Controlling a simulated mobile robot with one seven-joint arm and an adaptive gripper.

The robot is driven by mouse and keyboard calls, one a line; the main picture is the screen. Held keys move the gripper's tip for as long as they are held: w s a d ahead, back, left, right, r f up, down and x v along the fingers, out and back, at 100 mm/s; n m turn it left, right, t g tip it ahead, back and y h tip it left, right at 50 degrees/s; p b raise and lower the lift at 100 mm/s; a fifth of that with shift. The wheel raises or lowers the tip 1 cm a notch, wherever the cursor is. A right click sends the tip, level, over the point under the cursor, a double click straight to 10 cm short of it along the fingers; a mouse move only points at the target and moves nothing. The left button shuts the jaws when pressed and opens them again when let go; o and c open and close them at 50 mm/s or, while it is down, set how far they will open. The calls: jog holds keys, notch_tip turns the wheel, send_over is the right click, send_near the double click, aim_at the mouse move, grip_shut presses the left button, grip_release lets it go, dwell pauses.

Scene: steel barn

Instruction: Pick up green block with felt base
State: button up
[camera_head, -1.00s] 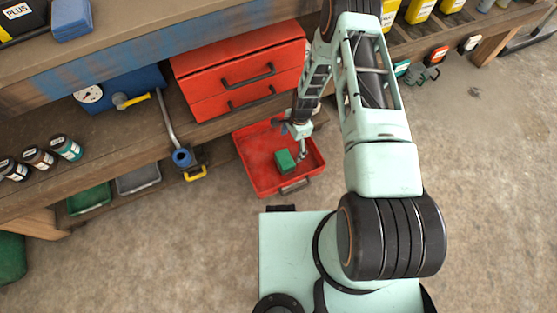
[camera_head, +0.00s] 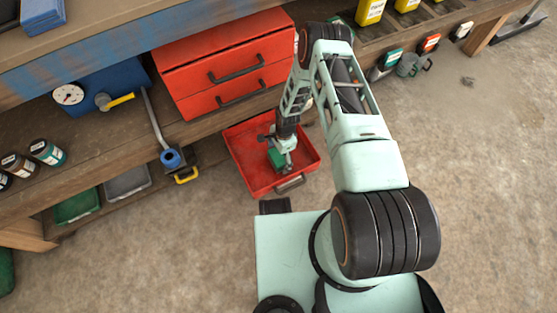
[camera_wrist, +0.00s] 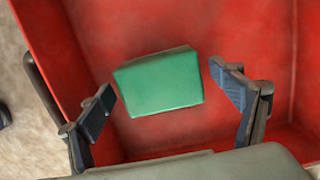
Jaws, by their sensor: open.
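The green block (camera_wrist: 160,82) lies in an open red drawer (camera_head: 246,152), between the two spread fingers in the wrist view. A gap shows on each side of it. In the head view the block (camera_head: 276,157) is partly covered by my gripper (camera_head: 279,160). My gripper is open and empty, over the drawer; it also shows in the wrist view (camera_wrist: 165,95). The felt base of the block is hidden.
The red cabinet (camera_head: 220,62) stands behind the drawer under the bench. A blue unit with a gauge (camera_head: 70,95) and a yellow-handled valve stands left of it. The drawer walls (camera_wrist: 297,70) surround the block.

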aim_at(278, 156)
jog(key=c, duration=1.4)
jog(key=shift+o, duration=0.2)
jog(key=shift+r, duration=0.1)
jog(key=shift+w+r+p, duration=0.1)
jog(key=shift+r+p, duration=0.2)
jog(key=shift+r, duration=0.15)
notch_tip(278, 156, up, 2)
jog(key=shift+r+p, duration=0.25)
jog(key=shift+p, duration=0.25)
jog(key=s+d+r+p, duration=0.1)
jog(key=d+r, duration=0.1)
jog(key=r, duration=0.1)
jog(key=s+d+r+p, duration=0.1)
jog(key=r, duration=0.1)
jog(key=shift+s+d+r+p, duration=0.25)
jog(key=shift+s+d+p, duration=0.1)
jog(key=s+d+r+p, duration=0.2)
jog(key=s+d+r, duration=0.2)
jog(key=d, duration=0.3)
jog(key=shift+s+d, duration=0.35)
jog(key=shift+s, duration=0.45)
